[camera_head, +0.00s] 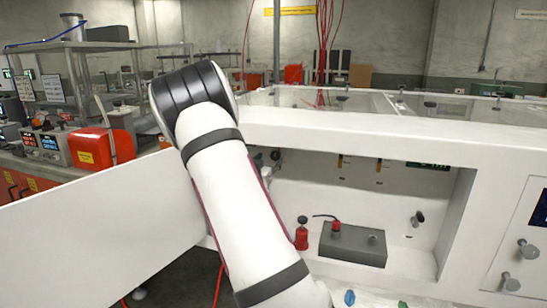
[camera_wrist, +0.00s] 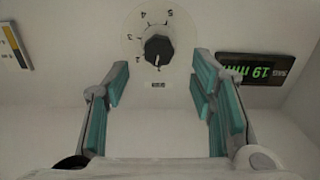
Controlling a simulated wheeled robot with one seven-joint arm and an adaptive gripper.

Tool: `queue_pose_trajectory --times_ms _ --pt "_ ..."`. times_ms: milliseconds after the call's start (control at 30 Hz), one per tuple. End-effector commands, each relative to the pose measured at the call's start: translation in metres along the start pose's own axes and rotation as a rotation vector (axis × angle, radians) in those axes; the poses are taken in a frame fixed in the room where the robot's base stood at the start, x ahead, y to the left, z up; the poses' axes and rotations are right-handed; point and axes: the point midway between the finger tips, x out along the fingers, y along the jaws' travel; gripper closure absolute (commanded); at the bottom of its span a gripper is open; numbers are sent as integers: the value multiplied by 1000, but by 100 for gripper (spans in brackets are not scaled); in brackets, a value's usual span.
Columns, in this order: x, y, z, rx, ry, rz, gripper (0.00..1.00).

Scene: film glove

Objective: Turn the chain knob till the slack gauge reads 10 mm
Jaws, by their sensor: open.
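A black round knob (camera_wrist: 158,47) with a white pointer mark sits on a pale numbered dial (camera_wrist: 132,40) on a white wall in the wrist view. The numbers and a small label beside it appear upside down. I cannot tell whether the fingers touch the wall. In the head view my gripper is not clearly visible, and a green-lit display (camera_head: 428,165) is partly cut off.
An open white bay holds a grey box (camera_head: 352,244) and a red bottle (camera_head: 302,236). A white panel (camera_head: 95,235) stands out at the left. Grey knobs (camera_head: 528,249) sit on the right face. A yellow-marked strip (camera_wrist: 15,44) is at the wrist view's left edge.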

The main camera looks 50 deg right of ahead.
Motion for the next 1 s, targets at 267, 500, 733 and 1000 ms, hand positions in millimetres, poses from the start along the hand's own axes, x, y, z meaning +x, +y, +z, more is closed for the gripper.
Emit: queue_pose_trajectory --times_ms 267,500,733,1000 --pt "48 0 0 -1 1 0 49" --pt "65 0 0 -1 0 -1 49" --pt "67 0 0 -1 -1 -1 49" --pt "66 0 0 -1 -1 -1 97"
